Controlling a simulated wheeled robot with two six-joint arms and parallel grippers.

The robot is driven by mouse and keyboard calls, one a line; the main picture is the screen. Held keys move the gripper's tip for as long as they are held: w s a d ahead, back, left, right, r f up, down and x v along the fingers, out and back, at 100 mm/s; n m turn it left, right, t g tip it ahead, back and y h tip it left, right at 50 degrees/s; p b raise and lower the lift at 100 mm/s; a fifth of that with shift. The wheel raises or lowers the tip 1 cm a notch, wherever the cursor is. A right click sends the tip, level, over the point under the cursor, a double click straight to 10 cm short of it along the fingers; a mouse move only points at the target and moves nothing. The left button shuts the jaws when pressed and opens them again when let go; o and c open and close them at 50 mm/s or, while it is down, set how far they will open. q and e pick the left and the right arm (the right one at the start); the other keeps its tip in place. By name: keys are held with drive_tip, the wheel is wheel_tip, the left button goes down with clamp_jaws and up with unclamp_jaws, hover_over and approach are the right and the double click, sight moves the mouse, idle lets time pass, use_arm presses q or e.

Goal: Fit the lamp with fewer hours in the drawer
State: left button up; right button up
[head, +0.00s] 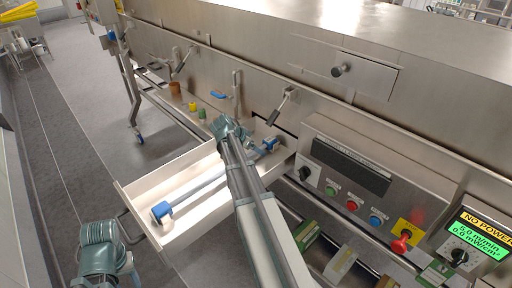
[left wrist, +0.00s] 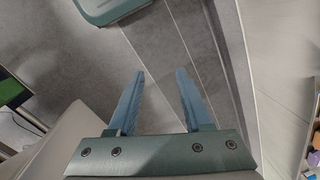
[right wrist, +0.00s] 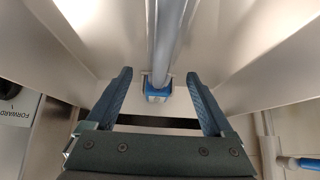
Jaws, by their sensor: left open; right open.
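The drawer (head: 140,215) stands pulled out from the machine. A long grey lamp tube (head: 200,190) with blue end caps lies along it; its near cap (head: 162,212) shows clearly. My right arm reaches over the drawer and partly covers the tube. In the right wrist view my right gripper (right wrist: 158,75) is open, its fingers on either side of the tube's blue cap (right wrist: 158,88), not closed on it. My left gripper (left wrist: 160,72) is open and empty above the floor, left of the drawer. No hour marking on a lamp is readable.
A control panel with a dark display (head: 345,165), buttons and a red emergency knob (head: 401,243) is at right. A closed knobbed panel (head: 350,72) is above. Small coloured bottles (head: 193,106) stand behind the drawer. The floor at left is clear.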

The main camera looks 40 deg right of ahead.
drive_tip(key=p+v, duration=0.7)
drive_tip(key=v, duration=0.3)
drive_tip(key=shift+a+r, duration=0.15)
drive_tip(key=shift+r, duration=0.25)
drive_tip(key=shift+a+r+p, duration=0.35)
drive_tip(key=shift+a+p, duration=0.05)
drive_tip(key=shift+p, duration=0.25)
drive_tip(key=shift+r, duration=0.1)
